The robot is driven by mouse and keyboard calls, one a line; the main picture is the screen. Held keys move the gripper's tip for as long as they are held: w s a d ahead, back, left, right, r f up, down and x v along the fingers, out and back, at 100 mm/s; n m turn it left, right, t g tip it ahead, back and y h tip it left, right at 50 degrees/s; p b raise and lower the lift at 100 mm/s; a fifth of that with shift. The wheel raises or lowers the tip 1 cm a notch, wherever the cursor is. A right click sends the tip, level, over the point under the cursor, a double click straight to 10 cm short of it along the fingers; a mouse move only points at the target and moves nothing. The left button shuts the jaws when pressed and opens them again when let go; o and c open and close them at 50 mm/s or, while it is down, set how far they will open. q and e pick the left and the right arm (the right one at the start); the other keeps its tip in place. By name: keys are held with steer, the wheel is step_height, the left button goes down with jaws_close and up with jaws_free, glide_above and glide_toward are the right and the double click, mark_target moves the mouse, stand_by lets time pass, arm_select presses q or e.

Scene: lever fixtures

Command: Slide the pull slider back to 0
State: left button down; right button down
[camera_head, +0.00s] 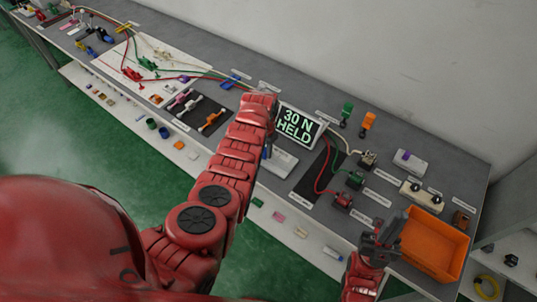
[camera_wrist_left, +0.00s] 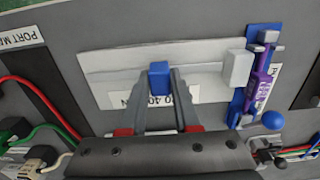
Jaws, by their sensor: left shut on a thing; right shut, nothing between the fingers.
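The pull slider is a pale plate (camera_wrist_left: 112,62) with a blue knob (camera_wrist_left: 159,68) and a printed scale label, partly hidden, in the left wrist view. My left gripper (camera_wrist_left: 160,88) is shut on the blue knob. In the head view the slider's pale plate (camera_head: 282,163) shows just right of my left forearm, which hides part of it. A display (camera_head: 298,123) behind it reads "30 N HELD". My right gripper (camera_head: 388,232) is shut and empty, left of the orange bin.
A purple-and-blue lever fixture (camera_wrist_left: 262,85) stands close to the slider plate. An orange bin (camera_head: 462,250) is at the right end of the bench. Red and green connectors (camera_head: 343,201) with cables lie between. A dark mat (camera_head: 312,180) is beside the slider.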

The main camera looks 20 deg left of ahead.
arm_select(q)
steer(key=a+b, duration=0.1)
steer(key=w+a+b, duration=0.1)
steer(key=a+b, duration=0.1)
steer(key=a, duration=0.1)
steer(key=shift+w+f+b, duration=0.2)
steer(key=shift+f+b, duration=0.05)
steer(key=shift+b, duration=0.05)
steer(key=shift+a+r, duration=0.1)
steer(key=shift+r, duration=0.2)
steer(key=c, duration=0.9)
jaws_free()
steer(key=shift+o, duration=1.3)
steer(key=shift+a, duration=0.1)
